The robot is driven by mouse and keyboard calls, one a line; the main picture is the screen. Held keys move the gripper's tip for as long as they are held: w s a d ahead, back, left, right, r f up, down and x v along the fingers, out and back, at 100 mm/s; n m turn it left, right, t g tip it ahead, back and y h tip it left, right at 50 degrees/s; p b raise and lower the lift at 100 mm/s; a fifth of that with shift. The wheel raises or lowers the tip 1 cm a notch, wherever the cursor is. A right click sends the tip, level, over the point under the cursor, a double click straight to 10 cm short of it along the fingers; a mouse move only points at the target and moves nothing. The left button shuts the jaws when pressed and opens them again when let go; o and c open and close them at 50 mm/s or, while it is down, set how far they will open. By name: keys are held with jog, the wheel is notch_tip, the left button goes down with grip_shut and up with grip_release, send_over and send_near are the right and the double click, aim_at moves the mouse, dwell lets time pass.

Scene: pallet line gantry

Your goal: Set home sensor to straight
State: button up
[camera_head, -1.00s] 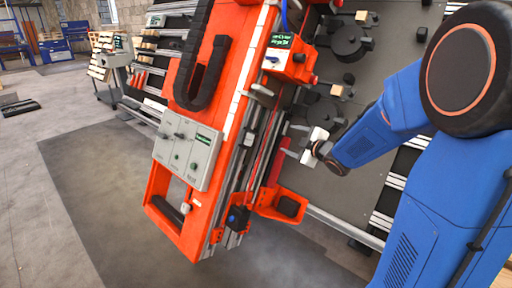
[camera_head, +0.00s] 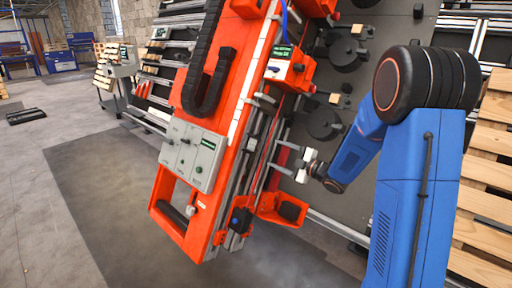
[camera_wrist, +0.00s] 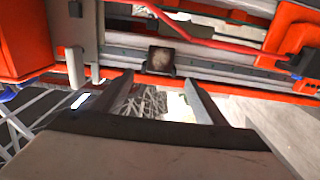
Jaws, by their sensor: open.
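A small dark square block with a pale face (camera_wrist: 161,60) sits on the grey rail in the wrist view, straight ahead of my fingers. It may be the home sensor; I cannot read a label or be sure of its angle. My gripper (camera_wrist: 158,84) is open and empty, its two fingers apart just short of the rail. In the head view my gripper (camera_head: 283,156) points left at the rails on the side of the orange gantry beam (camera_head: 226,110). A gap seems to remain between fingertips and block.
A grey control panel (camera_head: 192,157) is on the orange beam. An orange bracket (camera_head: 280,208) and a blue knob (camera_head: 238,217) are at the beam's lower end. A red cable (camera_wrist: 205,38) runs above the block. Wooden pallets (camera_head: 485,180) stand at right.

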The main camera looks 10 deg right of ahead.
aim_at(257, 146)
jog(key=x, duration=1.2)
jog(key=shift+w, duration=0.1)
jog(key=shift+c, duration=0.3)
